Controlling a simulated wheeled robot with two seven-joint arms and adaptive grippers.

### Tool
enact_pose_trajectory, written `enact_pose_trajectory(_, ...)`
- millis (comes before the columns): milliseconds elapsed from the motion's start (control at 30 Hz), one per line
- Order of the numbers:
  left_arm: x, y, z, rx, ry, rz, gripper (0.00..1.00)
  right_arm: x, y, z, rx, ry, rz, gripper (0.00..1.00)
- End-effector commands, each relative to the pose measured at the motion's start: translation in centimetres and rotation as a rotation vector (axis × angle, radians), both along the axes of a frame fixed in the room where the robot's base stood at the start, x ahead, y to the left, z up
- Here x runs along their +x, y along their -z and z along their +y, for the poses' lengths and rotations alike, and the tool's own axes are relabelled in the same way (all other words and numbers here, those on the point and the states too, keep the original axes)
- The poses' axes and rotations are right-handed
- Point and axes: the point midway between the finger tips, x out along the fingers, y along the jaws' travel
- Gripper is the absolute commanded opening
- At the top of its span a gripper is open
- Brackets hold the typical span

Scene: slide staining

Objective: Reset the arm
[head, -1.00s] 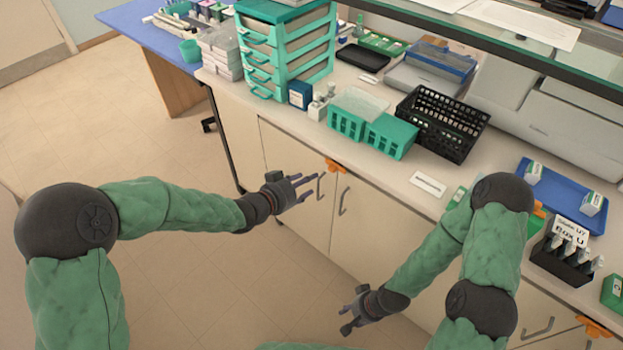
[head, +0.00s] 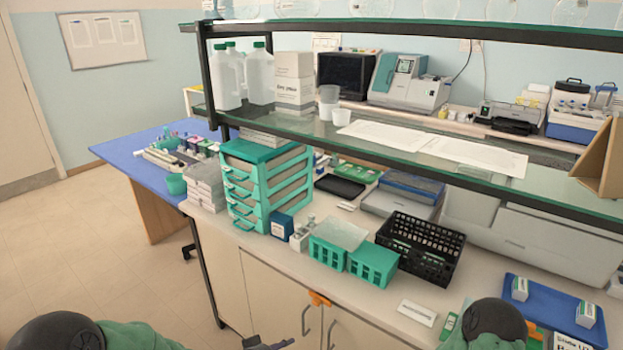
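My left arm comes in at the bottom left of the head view, with only its dark joint and some green sleeve showing. The fingertips of my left gripper (head: 270,343) just show at the bottom edge, in front of the cabinet doors and apart from the bench. Too little of it shows to tell open from shut. A dark joint of my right arm shows at the bottom right, over the bench's front edge. My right gripper is below the frame.
The bench holds a teal drawer unit (head: 262,185), green baskets (head: 372,266), a black crate (head: 420,248) and a blue tray (head: 552,307). A glass shelf (head: 400,155) spans above. A blue table (head: 125,157) stands at the left. Open floor (head: 90,260) lies at the front left.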

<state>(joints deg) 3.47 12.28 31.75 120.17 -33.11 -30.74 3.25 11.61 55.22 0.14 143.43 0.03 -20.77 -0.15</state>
Motion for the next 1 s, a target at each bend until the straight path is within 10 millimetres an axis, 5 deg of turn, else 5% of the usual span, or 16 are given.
enact_pose_trajectory(200,-5.0,7.8,1.1,-0.017,-0.119,0.297,0.49,0.0,-0.8,0.0,0.0,0.0,0.0,0.4)
enact_pose_trajectory(500,-14.8,15.8,1.8,-0.019,-0.272,0.692,0.49,0.0,-1.6,0.0,0.0,0.0,0.0,0.4)
enact_pose_trajectory(733,-20.8,18.6,1.7,-0.011,-0.348,0.898,0.49,0.0,-1.9,0.0,0.0,0.0,0.0,0.4)
enact_pose_trajectory(1000,-22.3,19.1,1.6,-0.008,-0.368,0.948,0.49,0.0,-2.0,0.0,0.0,0.0,0.0,0.4)
